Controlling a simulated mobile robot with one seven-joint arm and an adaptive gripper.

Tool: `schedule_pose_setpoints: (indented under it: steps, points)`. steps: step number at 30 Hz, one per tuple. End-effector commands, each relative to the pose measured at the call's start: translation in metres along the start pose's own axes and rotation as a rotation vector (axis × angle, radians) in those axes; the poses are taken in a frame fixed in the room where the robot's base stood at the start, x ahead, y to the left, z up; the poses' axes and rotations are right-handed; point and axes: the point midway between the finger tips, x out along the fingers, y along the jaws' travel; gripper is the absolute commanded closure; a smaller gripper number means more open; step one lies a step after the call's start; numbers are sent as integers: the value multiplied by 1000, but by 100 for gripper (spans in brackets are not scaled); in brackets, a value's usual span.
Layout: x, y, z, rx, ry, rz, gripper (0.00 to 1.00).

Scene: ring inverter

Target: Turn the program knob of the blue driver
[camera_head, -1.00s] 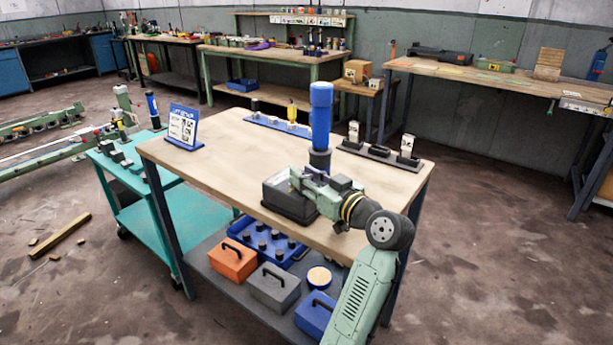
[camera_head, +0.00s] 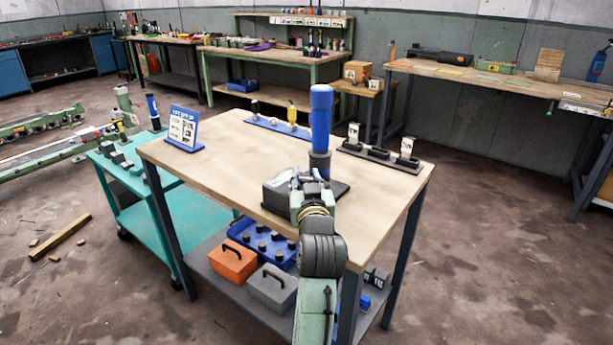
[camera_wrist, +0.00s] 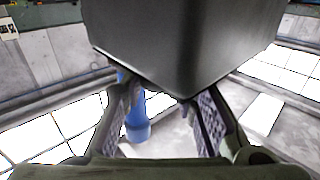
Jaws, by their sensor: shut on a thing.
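The blue driver (camera_head: 321,110) stands upright on the bench, a tall blue cylinder in a dark collar. A dark grey box (camera_head: 275,192) sits at its foot, left of my gripper (camera_head: 309,182). My gripper reaches in low from the front, close before the driver. In the wrist view the dark box (camera_wrist: 190,45) fills the top, and the blue driver (camera_wrist: 138,118) shows between my fingers. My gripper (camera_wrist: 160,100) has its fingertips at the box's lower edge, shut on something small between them. The program knob itself is hidden there.
The wooden bench top (camera_head: 220,155) is clear on the left. A sign (camera_head: 183,128) stands at its left edge, a blue rack (camera_head: 280,126) at the back and a dark rack (camera_head: 378,153) at the right. Toolboxes (camera_head: 233,262) lie on the lower shelf.

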Motion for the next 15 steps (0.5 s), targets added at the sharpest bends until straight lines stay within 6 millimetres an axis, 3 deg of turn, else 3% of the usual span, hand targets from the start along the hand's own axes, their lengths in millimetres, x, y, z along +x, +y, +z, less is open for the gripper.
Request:
schedule_pose_setpoints:
  steps: [15]
  points:
    - [0,-1,-1,0,2,119,100]
